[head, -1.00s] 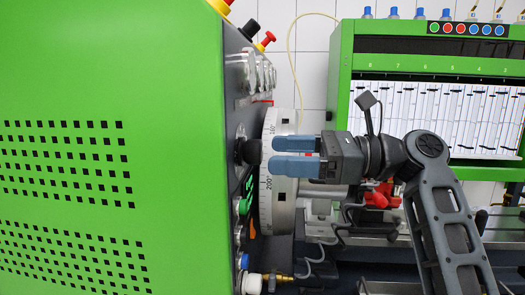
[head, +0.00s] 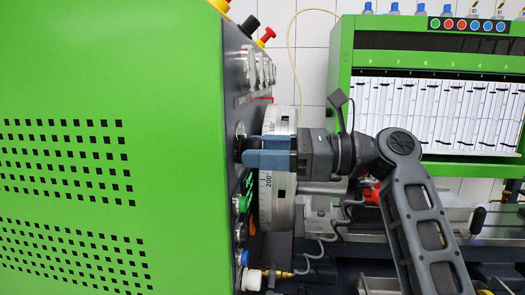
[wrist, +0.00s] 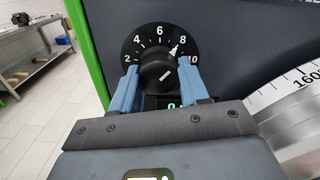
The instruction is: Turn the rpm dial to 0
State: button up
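The rpm dial is a black round knob (wrist: 158,74) on a dark face with white numbers from 2 to 10. Its white pointer mark points up and right, close to 8. In the head view the knob (head: 239,147) is seen edge-on at the panel, partly covered by the fingers. My gripper (wrist: 160,76) is open, with one blue finger on the left and one on the right of the knob. Small gaps seem to show between fingers and knob. In the head view my gripper (head: 252,151) is level with the knob, its tips close to the panel.
A large silver graduated wheel (head: 280,205) stands right behind my fingers. Push buttons (head: 243,204) sit below the dial, and a green digit display (wrist: 171,105) is partly hidden. The green cabinet (head: 100,90) fills the left.

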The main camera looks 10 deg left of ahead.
jog(key=c, duration=0.4)
